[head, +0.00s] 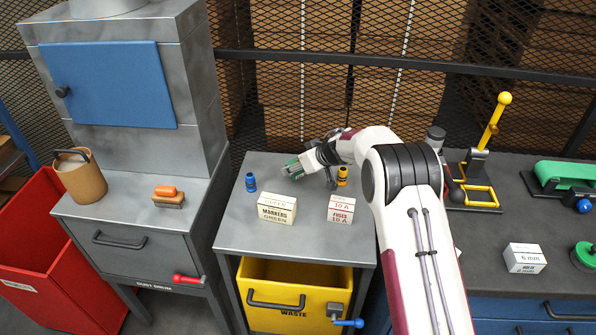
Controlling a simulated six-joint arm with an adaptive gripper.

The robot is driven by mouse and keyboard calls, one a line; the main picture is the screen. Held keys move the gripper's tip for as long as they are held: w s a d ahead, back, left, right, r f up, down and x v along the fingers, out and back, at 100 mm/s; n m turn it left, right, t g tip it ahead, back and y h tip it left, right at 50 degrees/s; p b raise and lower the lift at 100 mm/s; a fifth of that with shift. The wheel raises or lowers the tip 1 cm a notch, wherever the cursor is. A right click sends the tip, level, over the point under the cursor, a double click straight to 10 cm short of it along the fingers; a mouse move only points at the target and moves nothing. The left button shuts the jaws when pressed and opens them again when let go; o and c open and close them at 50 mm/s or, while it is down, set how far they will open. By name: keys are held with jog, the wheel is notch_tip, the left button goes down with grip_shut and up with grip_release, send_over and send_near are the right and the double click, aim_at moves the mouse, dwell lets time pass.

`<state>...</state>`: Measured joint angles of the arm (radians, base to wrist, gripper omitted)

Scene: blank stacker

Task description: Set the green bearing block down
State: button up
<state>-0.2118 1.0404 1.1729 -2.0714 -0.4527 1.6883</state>
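A small green bearing block (292,168) shows at the tip of my gripper (298,167), over the back part of the grey middle bench (235,225). My gripper points left and appears shut on the block; the fingers are small and partly hide it. I cannot tell how far the block is above the bench top.
On the middle bench stand a blue part (250,182), a yellow part (342,176), a green markers box (277,208) and a fuses box (341,208). A yellow waste bin (290,272) is below. Bench room is clear at left.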

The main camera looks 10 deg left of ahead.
jog(key=shift+f, duration=1.05)
jog(key=shift+f, duration=0.15)
jog(key=o, duration=1.9)
jog(key=shift+f, duration=0.1)
jog(key=shift+c, duration=0.2)
jog(key=shift+r, duration=0.2)
jog(key=shift+s+d+r, duration=0.25)
jog(key=shift+d+r, duration=0.05)
jog(key=shift+r, duration=0.1)
jog(key=v, duration=1)
jog(key=shift+s+d+r, duration=0.2)
jog(key=shift+s+r, duration=0.05)
jog(key=shift+r, duration=0.15)
